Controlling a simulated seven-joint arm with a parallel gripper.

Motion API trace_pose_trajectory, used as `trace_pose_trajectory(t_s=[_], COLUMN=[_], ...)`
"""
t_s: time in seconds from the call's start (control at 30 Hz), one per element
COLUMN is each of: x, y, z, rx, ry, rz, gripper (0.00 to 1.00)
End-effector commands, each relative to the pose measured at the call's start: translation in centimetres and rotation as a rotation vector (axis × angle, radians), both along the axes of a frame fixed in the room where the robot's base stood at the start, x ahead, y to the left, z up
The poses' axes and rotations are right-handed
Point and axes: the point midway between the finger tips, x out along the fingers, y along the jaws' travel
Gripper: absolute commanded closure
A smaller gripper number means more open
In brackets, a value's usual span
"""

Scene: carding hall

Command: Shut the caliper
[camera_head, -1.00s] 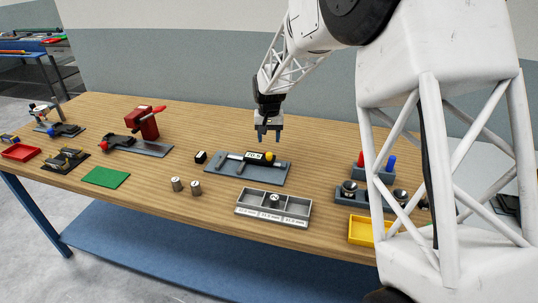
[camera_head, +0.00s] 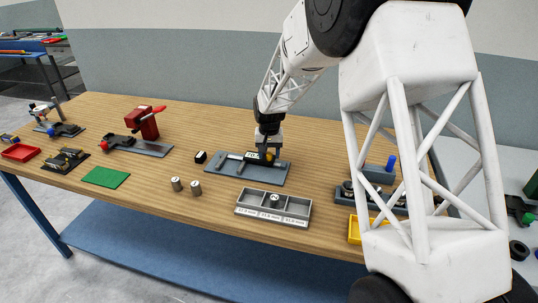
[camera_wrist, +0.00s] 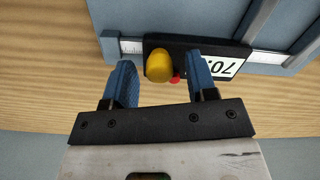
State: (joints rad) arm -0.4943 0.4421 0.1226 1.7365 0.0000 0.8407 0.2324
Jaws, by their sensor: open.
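The caliper (camera_head: 232,158) lies on a grey-blue base plate (camera_head: 233,178) in the middle of the bench. Its sliding part carries a white display, a yellow knob (camera_head: 270,157) and a small red button (camera_wrist: 176,79). In the wrist view the display (camera_wrist: 222,68) appears upside down and is partly hidden by a finger. Two jaws stand apart on the caliper's left part in the head view. My gripper (camera_head: 267,155) is low at the slider. In the wrist view its blue fingers (camera_wrist: 160,85) are open, one on each side of the yellow knob (camera_wrist: 158,64); I cannot tell whether they touch it.
A grey compartment tray (camera_head: 264,215) with labels and one cylinder in it stands in front. Two metal cylinders (camera_head: 186,186), a small black block (camera_head: 200,157) and a green mat (camera_head: 106,178) lie to the left. A yellow tray (camera_head: 355,230) is to the right.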

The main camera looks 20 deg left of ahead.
Motion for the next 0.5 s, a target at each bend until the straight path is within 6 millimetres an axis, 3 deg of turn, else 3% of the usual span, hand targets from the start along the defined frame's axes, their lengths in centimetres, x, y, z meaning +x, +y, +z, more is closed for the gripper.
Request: trace_pose_trajectory(t_s=[0.43, 0.5], x=[-0.02, -0.02], y=[-0.01, -0.01], z=[-0.76, -0.76], rx=[0.000, 0.000], ry=[0.000, 0.000], rz=[0.000, 0.000], gripper=[0.48, 0.57])
